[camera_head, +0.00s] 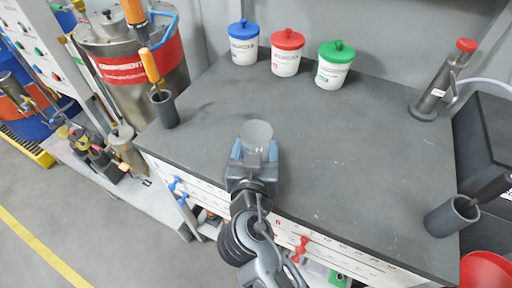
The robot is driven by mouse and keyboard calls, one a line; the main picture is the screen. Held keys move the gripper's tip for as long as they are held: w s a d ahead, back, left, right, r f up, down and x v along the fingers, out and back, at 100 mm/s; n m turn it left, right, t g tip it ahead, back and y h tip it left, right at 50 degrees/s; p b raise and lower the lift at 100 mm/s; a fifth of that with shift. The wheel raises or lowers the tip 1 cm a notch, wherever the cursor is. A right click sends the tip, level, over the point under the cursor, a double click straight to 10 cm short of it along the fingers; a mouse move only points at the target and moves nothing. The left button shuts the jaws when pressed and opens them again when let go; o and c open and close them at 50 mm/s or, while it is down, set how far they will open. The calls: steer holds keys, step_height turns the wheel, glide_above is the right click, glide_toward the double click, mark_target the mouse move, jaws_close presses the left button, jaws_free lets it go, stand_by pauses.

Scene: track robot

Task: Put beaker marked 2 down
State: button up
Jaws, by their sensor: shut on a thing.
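My gripper (254,154) is shut on a clear, pale beaker (257,131), held between its blue-tipped fingers. The beaker is over the left front part of the grey tabletop (330,150). From this angle I cannot tell whether its base touches the surface. No number shows on the beaker, and its lower part is hidden by my gripper.
White tubs with blue (243,46), red (287,54) and green (334,66) lids stand along the back. A dark cup (164,110) with an orange-handled tool is at the left. A metal cylinder (432,95) and dark cup (451,217) are at the right. The tabletop's middle is clear.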

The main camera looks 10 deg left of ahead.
steer(key=shift+f, duration=0.15)
steer(key=o, duration=1.2)
steer(key=shift+c, duration=0.2)
steer(key=shift+r, duration=0.3)
steer(key=s+r+b, duration=0.2)
steer(key=s, duration=0.9)
steer(key=shift+s+d, duration=0.15)
steer(key=shift+s, duration=0.25)
steer(key=shift+r, duration=0.1)
